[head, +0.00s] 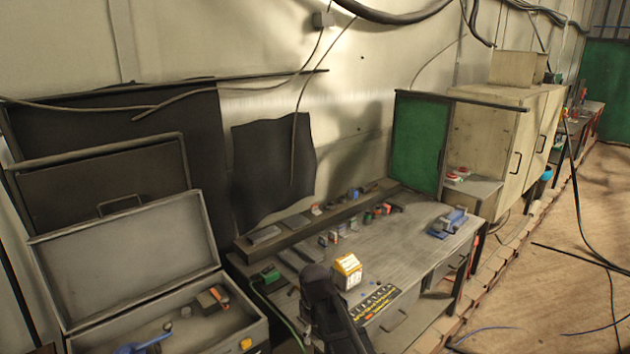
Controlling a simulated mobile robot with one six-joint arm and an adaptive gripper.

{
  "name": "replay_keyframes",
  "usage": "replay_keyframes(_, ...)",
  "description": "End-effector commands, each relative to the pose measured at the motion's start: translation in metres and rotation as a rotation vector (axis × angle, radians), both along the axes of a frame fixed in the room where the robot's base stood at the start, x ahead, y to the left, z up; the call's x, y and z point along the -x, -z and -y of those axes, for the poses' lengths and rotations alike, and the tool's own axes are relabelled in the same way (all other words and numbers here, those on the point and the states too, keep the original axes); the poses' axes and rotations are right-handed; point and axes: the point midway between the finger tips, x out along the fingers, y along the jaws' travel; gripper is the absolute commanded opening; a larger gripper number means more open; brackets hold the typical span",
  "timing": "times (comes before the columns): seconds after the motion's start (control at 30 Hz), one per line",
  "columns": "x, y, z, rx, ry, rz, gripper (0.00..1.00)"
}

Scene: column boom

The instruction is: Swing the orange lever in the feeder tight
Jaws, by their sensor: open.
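An open grey case (52,267), which looks like the feeder, stands at the lower left with its lid raised. A blue-handled part (150,341) lies nearer the front of the case, cut by the picture's bottom edge. A dark link of my arm rises at the bottom middle, right of the case and apart from it. I cannot make out my gripper's fingers.
A workbench (425,225) right of the case carries a yellow-and-white box (347,271), a blue tool (447,222) and several small parts along its back. Cables hang above and lie on the floor. The floor (590,220) at right is mostly open.

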Motion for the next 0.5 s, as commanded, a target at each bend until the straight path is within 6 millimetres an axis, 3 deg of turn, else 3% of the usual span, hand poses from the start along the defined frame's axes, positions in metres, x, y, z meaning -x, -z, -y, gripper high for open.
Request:
replay_keyframes(0.03, 0.010, 0.008, 0.020, 0.000, 0.073, 0.000, 0.76)
replay_keyframes(0.2, 0.031, 0.020, 0.072, 0.000, 0.325, 0.000, 0.76)
replay_keyframes(0.5, 0.072, 0.039, 0.147, 0.000, 0.731, 0.001, 0.76)
